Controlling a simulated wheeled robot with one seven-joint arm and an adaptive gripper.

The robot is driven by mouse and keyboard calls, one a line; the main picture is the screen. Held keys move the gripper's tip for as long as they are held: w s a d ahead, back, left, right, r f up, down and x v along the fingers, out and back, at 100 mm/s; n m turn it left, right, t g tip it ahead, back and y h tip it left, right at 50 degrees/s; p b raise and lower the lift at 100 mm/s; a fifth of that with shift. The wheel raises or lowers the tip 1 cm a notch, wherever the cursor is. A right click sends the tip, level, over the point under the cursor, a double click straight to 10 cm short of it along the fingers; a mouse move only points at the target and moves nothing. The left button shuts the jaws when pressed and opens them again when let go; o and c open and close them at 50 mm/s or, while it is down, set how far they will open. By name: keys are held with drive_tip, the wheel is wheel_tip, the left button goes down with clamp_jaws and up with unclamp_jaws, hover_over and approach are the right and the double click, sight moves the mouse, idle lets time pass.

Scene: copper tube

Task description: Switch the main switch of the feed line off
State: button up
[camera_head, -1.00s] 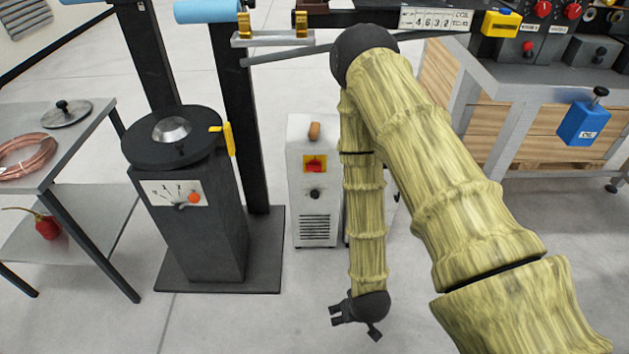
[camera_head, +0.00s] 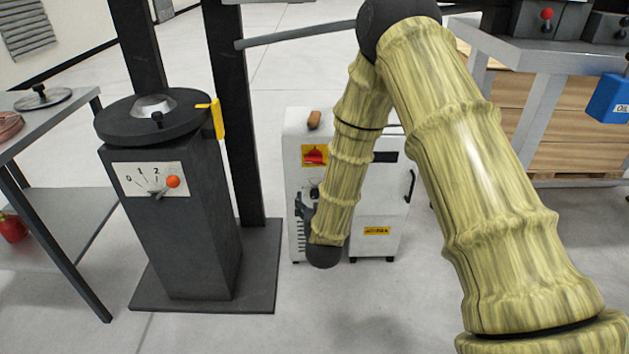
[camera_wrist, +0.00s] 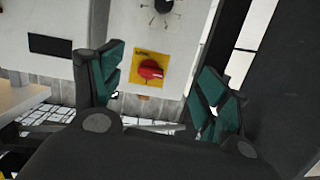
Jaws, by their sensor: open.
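A red rotary switch (camera_head: 314,157) on a yellow plate sits on the front of the white cabinet (camera_head: 293,190), which looks to be the main switch. Its handle looks roughly level. In the wrist view the red switch (camera_wrist: 151,69) shows between my two teal-padded fingers and beyond them, with a gap around it; small print on the plate is unreadable. My gripper (camera_wrist: 160,82) is open and empty.
A dark pedestal (camera_head: 175,225) with a 0-1-2 dial (camera_head: 150,180) and orange-tipped pointer stands left of the cabinet. A black post (camera_head: 235,120) stands between them. A grey bench (camera_head: 560,55) with a blue oil can (camera_head: 610,98) is at right. Floor in front is clear.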

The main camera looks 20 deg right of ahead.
drive_tip(key=m+t+h+b, duration=0.1)
drive_tip(key=t+b, duration=0.1)
drive_tip(key=b, duration=0.1)
approach(314, 162)
drive_tip(key=b+x, duration=0.3)
drive_tip(key=x, duration=0.6)
drive_tip(key=c, duration=1)
